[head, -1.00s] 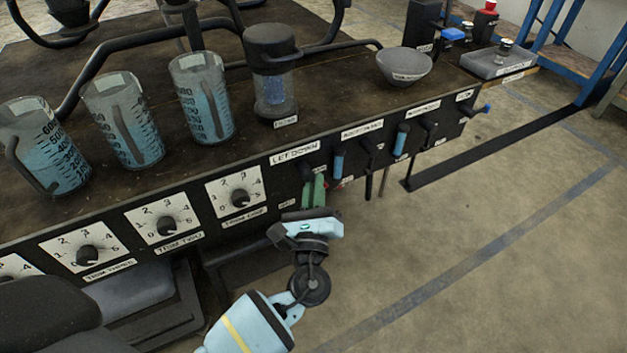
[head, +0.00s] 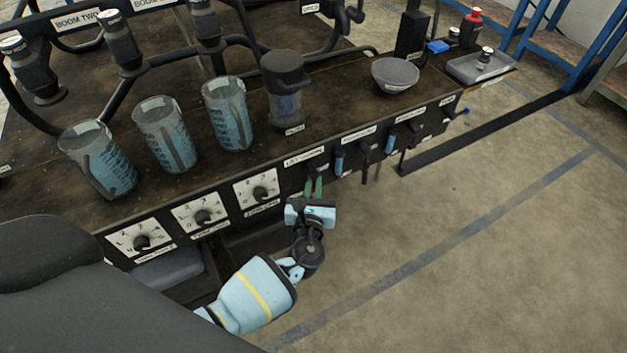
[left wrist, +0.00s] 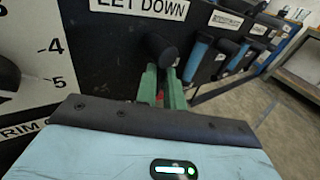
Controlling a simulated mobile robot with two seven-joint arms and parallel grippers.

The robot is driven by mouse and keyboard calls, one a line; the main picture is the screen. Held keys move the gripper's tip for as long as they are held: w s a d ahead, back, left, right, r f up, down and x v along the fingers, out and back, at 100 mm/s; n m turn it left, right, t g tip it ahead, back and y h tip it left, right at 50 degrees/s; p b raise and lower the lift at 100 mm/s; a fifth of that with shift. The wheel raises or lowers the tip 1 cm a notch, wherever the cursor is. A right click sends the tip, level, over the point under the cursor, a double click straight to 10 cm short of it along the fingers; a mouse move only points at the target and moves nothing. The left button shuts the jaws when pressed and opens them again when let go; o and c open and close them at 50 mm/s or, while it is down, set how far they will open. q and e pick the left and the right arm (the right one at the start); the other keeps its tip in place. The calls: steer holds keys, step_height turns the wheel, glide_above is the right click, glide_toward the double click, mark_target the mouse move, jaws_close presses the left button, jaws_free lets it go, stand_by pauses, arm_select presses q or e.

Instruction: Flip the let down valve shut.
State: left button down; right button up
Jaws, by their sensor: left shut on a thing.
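The let down valve (head: 311,170) is on the black front panel of the bench, under the "LET DOWN" label (head: 304,157). Its black round hub (left wrist: 162,48) shows in the left wrist view, with a small reddish part just below, between my green fingers. My left gripper (head: 314,188) is just below the hub, its two green fingers pointing up at the valve. In the left wrist view my left gripper (left wrist: 162,88) is shut on the valve's handle, which the fingers mostly hide. The handle seems to hang down. My right gripper is not in view.
More valves with blue handles (head: 339,162) sit to the right on the panel. Numbered dials (head: 259,193) are to the left. Measuring jugs (head: 227,115), a lidded dark container (head: 285,90) and a grey bowl (head: 395,75) stand on the bench. The floor at right is clear.

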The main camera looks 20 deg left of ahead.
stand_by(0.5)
arm_select(q)
steer(key=c, duration=1.5)
jaws_free()
steer(key=shift+s, duration=0.1)
steer(key=p+v, duration=0.1)
steer(key=v, duration=0.6)
steer(key=shift+s, duration=0.35)
steer(key=shift+d, duration=0.1)
